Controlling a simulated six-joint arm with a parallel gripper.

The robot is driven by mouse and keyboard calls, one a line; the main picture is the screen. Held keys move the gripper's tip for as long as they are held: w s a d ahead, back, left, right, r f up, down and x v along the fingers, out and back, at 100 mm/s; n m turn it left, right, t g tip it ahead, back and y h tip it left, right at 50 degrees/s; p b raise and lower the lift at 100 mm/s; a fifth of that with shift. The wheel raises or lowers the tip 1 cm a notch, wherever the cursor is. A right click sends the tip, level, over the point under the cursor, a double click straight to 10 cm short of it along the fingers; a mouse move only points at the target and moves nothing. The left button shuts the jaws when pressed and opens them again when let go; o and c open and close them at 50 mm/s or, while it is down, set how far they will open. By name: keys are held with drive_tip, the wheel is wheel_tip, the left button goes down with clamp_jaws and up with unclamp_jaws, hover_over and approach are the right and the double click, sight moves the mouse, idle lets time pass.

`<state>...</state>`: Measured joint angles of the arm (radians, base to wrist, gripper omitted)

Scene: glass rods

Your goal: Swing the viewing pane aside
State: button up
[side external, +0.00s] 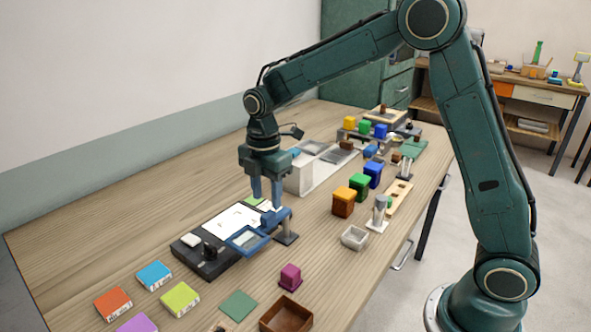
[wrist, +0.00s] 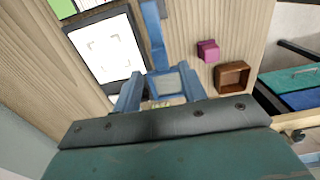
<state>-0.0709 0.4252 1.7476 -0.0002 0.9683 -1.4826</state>
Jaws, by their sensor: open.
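The viewing pane (side external: 246,239) is a small clear window in a blue frame. It lies low over the near right edge of a dark light box with a white top (side external: 232,222), beside a black knob. A blue arm (side external: 280,217) joins the pane to a stand with a dark base (side external: 287,239). My gripper (side external: 266,204) points down, its blue fingers apart, just above or beside this arm; I cannot tell whether they touch it. In the wrist view the white panel (wrist: 107,48) is at left, and blue parts around my fingers overlap, hiding the contact.
A magenta block (side external: 290,276) and a brown open box (side external: 286,313) stand near the front. Coloured tiles (side external: 154,275) lie at left. A grey tray (side external: 354,238) and several coloured blocks (side external: 344,201) stand to the right. The table's back left is clear.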

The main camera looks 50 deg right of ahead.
sight(268, 214)
wheel_tip(268, 214, up, 9)
idle(0.4)
drive_tip(key=s+d+r+m+t, duration=0.1)
drive_tip(key=s+r+m, duration=0.25)
drive_tip(key=s, duration=0.35)
drive_tip(key=s+d+r+m+t, duration=0.1)
drive_tip(key=s+r+m+t, duration=0.15)
drive_tip(key=s+m, duration=0.35)
drive_tip(key=s+d+f+m+t, duration=0.1)
drive_tip(key=s+f+m+t, duration=0.1)
drive_tip(key=s+m, duration=0.6)
drive_tip(key=s+f, duration=0.1)
drive_tip(key=s, duration=0.5)
drive_tip(key=shift+f, duration=0.2)
